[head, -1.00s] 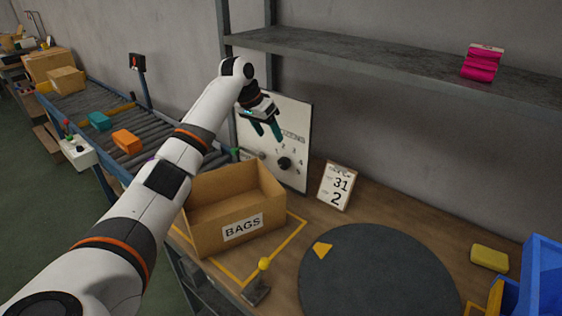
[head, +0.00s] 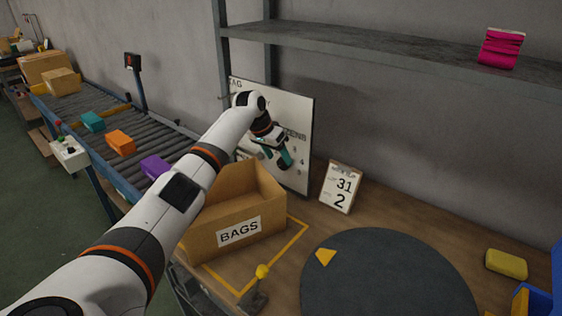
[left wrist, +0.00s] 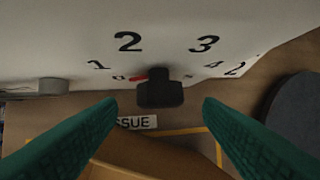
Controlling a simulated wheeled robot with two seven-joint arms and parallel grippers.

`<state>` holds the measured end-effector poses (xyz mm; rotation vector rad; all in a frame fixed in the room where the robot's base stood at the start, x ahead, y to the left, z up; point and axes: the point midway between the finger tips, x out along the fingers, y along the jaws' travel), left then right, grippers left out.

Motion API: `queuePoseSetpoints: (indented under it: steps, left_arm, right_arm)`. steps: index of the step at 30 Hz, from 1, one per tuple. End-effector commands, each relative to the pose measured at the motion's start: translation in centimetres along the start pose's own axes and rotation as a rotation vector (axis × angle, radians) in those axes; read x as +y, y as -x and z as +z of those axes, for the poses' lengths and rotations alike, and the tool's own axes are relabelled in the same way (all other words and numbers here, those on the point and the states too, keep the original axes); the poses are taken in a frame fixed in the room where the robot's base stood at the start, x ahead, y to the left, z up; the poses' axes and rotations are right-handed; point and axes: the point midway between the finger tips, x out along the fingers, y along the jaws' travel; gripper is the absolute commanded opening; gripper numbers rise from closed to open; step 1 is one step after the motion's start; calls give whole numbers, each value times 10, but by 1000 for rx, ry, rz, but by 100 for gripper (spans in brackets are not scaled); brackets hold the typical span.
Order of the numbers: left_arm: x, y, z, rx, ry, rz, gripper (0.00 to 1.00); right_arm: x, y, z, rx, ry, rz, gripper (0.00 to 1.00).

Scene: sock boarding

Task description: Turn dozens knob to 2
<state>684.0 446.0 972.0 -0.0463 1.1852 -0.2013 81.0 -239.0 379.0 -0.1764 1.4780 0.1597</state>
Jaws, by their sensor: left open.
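The white panel (head: 296,110) stands upright behind the box, with lettering partly covered by my left arm. In the left wrist view its black dozens knob (left wrist: 160,93) sits below the printed 2 and 3, with 1 to the left and 4 to the right. A red pointer mark (left wrist: 138,79) on the knob points left, toward the small 0. My left gripper (head: 284,160) is at the panel in front of the knob. In the left wrist view its green fingers (left wrist: 160,108) are open, one on each side of the knob, with visible gaps. My right gripper is not in view.
A cardboard BAGS box (head: 235,225) stands below my left arm. A yellow-topped lever (head: 262,272), a dark round mat (head: 385,280) and a yellow block (head: 506,264) are on the table. A shelf (head: 400,55) runs above.

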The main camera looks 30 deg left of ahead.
Motion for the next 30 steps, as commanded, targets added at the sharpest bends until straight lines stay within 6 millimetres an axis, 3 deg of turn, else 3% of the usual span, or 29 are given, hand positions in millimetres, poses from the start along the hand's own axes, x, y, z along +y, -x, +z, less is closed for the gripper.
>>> queuePoseSetpoints:
  steps: [7,17,20,26,30]
  left_arm:
    - [0,-30,0,0,1,0,61]
    - [0,-34,0,-1,0,2,61]
    - [0,-34,0,-1,0,2,49]
    - [0,-34,0,-1,0,2,16]
    - [0,-33,0,0,-2,6,16]
  right_arm:
    - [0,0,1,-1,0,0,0]
    - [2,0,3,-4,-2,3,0]
    - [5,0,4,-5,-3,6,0]
    - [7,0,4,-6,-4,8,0]
    - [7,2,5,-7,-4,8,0]
